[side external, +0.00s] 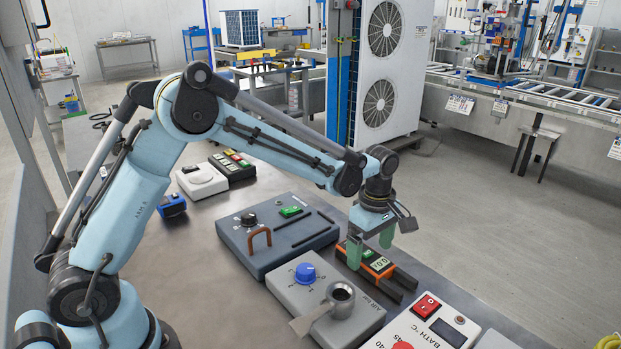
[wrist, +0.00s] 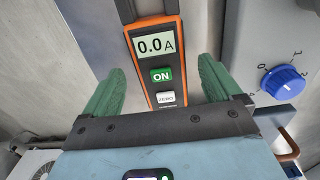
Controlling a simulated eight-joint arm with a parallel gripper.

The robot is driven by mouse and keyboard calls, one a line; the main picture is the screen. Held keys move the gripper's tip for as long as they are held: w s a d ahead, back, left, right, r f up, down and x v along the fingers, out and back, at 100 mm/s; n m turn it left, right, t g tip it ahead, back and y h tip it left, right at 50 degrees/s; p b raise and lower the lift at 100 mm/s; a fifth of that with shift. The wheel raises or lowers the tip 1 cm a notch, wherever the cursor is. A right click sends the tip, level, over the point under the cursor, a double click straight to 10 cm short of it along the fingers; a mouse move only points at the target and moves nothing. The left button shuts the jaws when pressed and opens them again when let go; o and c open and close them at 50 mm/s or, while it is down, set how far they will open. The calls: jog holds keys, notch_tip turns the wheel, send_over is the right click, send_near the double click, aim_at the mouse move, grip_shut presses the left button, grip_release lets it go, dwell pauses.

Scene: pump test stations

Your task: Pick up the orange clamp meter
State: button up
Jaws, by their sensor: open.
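The orange and black clamp meter (side external: 377,264) lies on the grey bench, its two dark jaws pointing toward the lower right in the side view. In the wrist view the meter (wrist: 157,60) shows a "0.0A" display, a green ON button and a white ZERO button. My gripper (side external: 371,246) is over the meter, pointing down, with green fingers apart. In the wrist view my gripper (wrist: 160,88) has one finger on each side of the meter's body, with gaps between. I cannot tell the exact fingertip height.
A grey box with a blue knob (side external: 306,273) and metal cup (side external: 341,298) stands close by the meter. A dark blue-grey box with a brown handle (side external: 259,239) is to its left. A white BATH controller (side external: 425,326) is in front. The bench edge is behind the meter.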

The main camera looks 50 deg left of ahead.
jog(key=shift+f, duration=1.25)
jog(key=c, duration=1.3)
